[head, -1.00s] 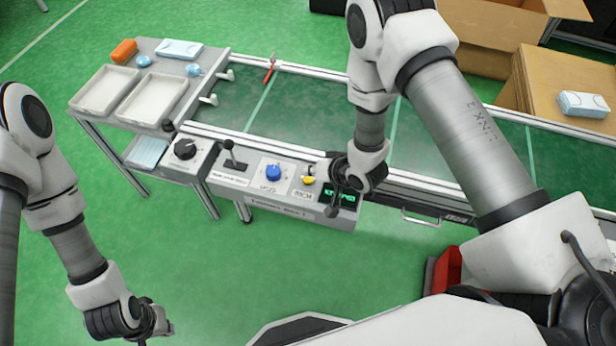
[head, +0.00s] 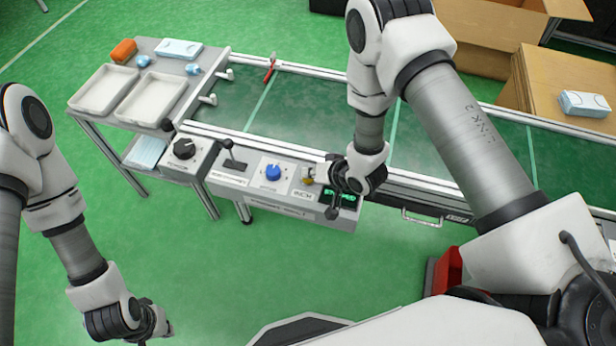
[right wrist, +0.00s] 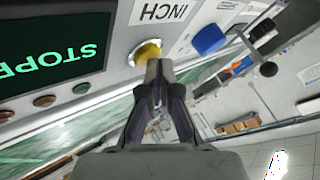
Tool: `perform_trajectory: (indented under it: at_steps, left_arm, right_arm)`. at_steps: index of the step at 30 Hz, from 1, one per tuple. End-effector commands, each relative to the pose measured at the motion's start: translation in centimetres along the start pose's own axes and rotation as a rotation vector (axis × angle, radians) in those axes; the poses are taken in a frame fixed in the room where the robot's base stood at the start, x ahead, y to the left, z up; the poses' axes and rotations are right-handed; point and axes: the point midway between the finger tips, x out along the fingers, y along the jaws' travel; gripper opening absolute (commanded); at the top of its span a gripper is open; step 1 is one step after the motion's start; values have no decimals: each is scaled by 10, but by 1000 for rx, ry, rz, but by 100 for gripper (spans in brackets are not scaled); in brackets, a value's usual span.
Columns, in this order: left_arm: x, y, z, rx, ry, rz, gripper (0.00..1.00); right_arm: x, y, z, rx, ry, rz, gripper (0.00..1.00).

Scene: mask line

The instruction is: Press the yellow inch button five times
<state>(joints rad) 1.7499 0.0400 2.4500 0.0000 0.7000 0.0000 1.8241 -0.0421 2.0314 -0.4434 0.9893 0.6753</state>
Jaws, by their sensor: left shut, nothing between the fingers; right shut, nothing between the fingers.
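The yellow inch button (head: 308,181) sits on the front control panel, next to the INCH label (right wrist: 165,12). In the head view my right gripper partly covers it. My right gripper (head: 317,174) is shut and empty, its fingertips right at the button. In the right wrist view the shut fingertips (right wrist: 158,66) overlap the edge of the yellow button (right wrist: 148,50); I cannot tell whether it is pressed in. My left gripper (head: 163,322) is shut and empty, low at the left, away from the panel.
A blue knob (head: 272,172), a black lever (head: 232,160) and a black dial (head: 184,149) stand left of the button. A green-lettered display (right wrist: 55,45) reads STOPP, partly cut off. The conveyor (head: 300,108) lies behind the panel. Trays (head: 150,98) stand at the left.

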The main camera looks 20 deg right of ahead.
Motion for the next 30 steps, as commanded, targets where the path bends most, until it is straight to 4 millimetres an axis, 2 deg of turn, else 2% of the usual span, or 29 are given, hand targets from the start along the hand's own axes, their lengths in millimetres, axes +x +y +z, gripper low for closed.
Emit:
perform_trajectory:
  at_steps: [19, 30]
  left_arm:
    - [2, 0, 0, 0, 0, 0, 0]
    - [-13, 0, 0, 0, 0, 0, 0]
  right_arm:
    - [3, 2, 2, 0, 0, 0, 0]
    - [-9, -7, -7, 0, 0, 0, 0]
